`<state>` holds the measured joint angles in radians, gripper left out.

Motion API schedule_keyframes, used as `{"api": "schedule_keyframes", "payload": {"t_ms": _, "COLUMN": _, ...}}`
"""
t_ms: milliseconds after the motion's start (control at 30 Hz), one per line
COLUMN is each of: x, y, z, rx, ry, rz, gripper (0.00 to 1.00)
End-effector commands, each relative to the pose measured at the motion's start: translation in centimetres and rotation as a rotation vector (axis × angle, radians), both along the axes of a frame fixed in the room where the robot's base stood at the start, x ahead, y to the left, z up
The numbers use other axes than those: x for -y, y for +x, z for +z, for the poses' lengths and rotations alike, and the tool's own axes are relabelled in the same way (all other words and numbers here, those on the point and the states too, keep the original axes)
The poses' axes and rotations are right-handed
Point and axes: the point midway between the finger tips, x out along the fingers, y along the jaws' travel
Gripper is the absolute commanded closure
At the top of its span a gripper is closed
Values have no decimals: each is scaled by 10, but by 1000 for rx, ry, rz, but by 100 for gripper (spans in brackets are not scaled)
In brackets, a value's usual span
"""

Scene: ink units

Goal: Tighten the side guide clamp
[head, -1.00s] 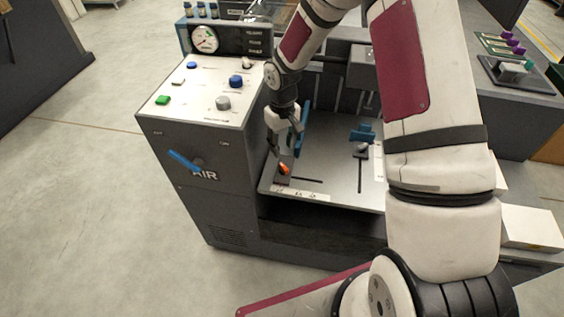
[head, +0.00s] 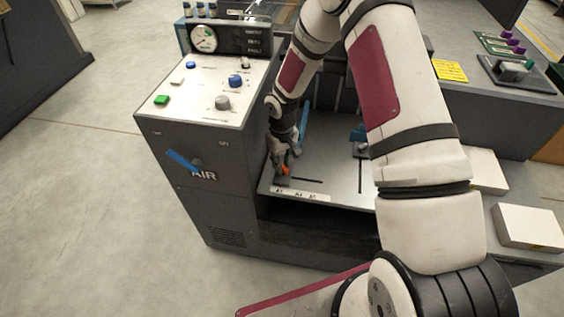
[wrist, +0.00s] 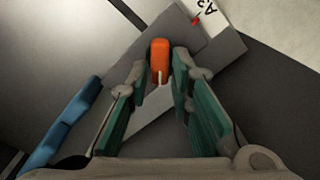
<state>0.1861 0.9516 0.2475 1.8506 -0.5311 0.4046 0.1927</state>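The side guide clamp has an orange lever (wrist: 160,57) on a grey block (wrist: 215,47), seen at the top middle of the wrist view. In the head view the orange lever (head: 286,170) shows at the front left of the metal plate (head: 325,178). My gripper (wrist: 158,85) is open, its green-padded fingers on either side of the lever, with gaps visible between. In the head view my gripper (head: 283,158) is low over the clamp and partly hides it. The blue side guide (wrist: 62,125) lies left of the fingers, and also shows in the head view (head: 304,122).
A second blue guide (head: 357,133) with a grey knob stands to the right, partly behind my arm. The control panel (head: 200,105) with buttons and the gauge (head: 203,39) rises to the left. A blue AIR lever (head: 182,160) juts from its front.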

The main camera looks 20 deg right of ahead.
Motion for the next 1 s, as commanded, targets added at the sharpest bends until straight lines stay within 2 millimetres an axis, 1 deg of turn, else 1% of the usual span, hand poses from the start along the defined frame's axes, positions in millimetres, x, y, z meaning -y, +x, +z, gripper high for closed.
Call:
{"api": "schedule_keyframes", "payload": {"t_ms": 67, "x": 0, "y": 0, "z": 0, "rx": 0, "ry": 0, "rz": 0, "gripper": 100}}
{"api": "schedule_keyframes", "payload": {"t_ms": 333, "x": 0, "y": 0, "z": 0, "rx": 0, "ry": 0, "rz": -7, "gripper": 100}}
{"api": "schedule_keyframes", "payload": {"t_ms": 533, "x": 1, "y": 0, "z": 0, "rx": -1, "ry": -1, "rz": -63, "gripper": 100}}
{"api": "schedule_keyframes", "payload": {"t_ms": 767, "x": 2, "y": 1, "z": 0, "rx": -1, "ry": -1, "rz": -217, "gripper": 100}}
{"api": "schedule_keyframes", "payload": {"t_ms": 1000, "x": 4, "y": 0, "z": -1, "rx": 0, "ry": -1, "rz": -440, "gripper": 100}}
